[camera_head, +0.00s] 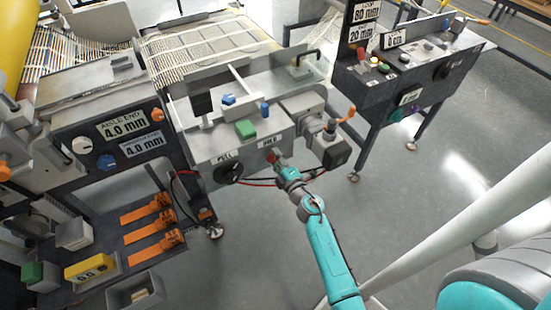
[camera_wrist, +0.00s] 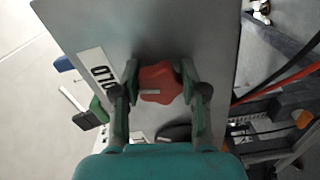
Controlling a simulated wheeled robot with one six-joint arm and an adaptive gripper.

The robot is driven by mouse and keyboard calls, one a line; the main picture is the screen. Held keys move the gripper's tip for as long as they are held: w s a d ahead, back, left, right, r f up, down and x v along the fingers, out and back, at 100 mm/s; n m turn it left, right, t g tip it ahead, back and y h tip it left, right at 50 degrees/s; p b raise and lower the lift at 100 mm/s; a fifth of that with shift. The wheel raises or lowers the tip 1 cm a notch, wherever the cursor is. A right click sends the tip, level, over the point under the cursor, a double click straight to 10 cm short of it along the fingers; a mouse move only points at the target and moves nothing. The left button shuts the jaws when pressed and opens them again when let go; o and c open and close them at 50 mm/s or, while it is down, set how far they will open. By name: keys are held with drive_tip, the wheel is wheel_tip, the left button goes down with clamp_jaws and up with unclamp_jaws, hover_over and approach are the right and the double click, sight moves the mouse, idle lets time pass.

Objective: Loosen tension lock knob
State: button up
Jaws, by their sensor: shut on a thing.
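The tension lock knob (camera_wrist: 159,84) is a red lobed knob on the grey front panel (camera_wrist: 190,35) in the wrist view. It sits beside a white label whose visible letters seem to read HOLD, seen upside down. My gripper (camera_wrist: 161,88) has one finger on each side of the knob and is shut on it. In the head view, my gripper (camera_head: 280,163) reaches up to the panel below the HOLD label (camera_head: 270,143), and the red knob (camera_head: 271,156) shows just at its tip. The fingers partly cover the knob there.
A black knob (camera_head: 228,173) under the PULL label sits left of my gripper. Red and black cables (camera_head: 262,182) hang just below it. A motor block (camera_head: 333,150) juts out on the right. A control desk (camera_head: 410,60) stands farther right, with clear floor in front.

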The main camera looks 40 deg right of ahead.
drive_tip(key=shift+n, duration=1.1)
drive_tip(key=o, duration=1.2)
drive_tip(key=shift+c, duration=0.2)
drive_tip(key=v, duration=1.2)
